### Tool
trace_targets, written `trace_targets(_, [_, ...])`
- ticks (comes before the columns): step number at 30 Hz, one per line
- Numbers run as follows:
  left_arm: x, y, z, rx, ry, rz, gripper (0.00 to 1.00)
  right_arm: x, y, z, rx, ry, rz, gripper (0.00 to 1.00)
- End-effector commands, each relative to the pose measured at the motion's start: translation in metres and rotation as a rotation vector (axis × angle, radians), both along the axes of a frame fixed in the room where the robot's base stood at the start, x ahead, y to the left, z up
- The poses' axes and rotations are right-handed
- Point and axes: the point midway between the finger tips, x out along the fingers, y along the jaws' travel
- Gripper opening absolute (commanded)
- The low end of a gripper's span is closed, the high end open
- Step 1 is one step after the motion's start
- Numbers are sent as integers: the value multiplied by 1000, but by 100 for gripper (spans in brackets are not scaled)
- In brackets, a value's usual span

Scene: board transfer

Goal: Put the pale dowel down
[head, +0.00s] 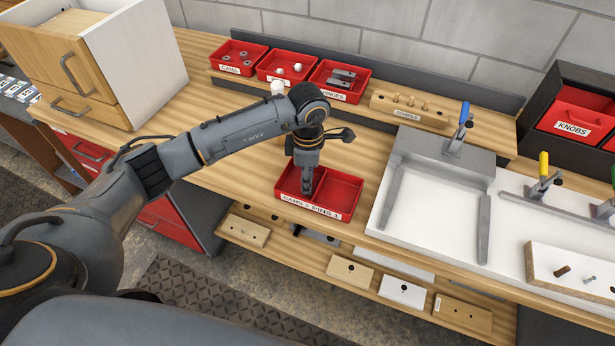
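My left gripper (307,190) points straight down into the divided red tray (345,207) near the bench's front edge, close to its divider. Its fingers look close together, but the view is too small to show whether they are shut or hold anything. No pale dowel can be made out in or under the fingers. A wooden block labelled as dowels (408,110) stands on the back shelf with several pale dowels (411,101) upright in it. My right gripper is not in view.
Red bins of small parts (239,57) line the back shelf. A grey-framed white fixture (432,190) with a blue-handled clamp (464,113) is to the right. A white board (572,282) lies at the far right. A drawer cabinet (110,65) stands at the left.

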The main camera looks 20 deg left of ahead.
Motion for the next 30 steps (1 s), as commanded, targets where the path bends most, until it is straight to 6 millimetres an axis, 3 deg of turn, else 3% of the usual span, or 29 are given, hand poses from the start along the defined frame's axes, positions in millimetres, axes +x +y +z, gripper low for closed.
trace_targets(6, [0,0,6,0,0,0,32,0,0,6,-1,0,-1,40])
trace_targets(8, [1,0,10,0,-4,-1,32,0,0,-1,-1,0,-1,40])
trace_targets(21, [2,0,98,0,-5,0,32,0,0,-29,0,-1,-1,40])
trace_targets(30, [2,0,123,0,0,1,32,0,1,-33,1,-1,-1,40])
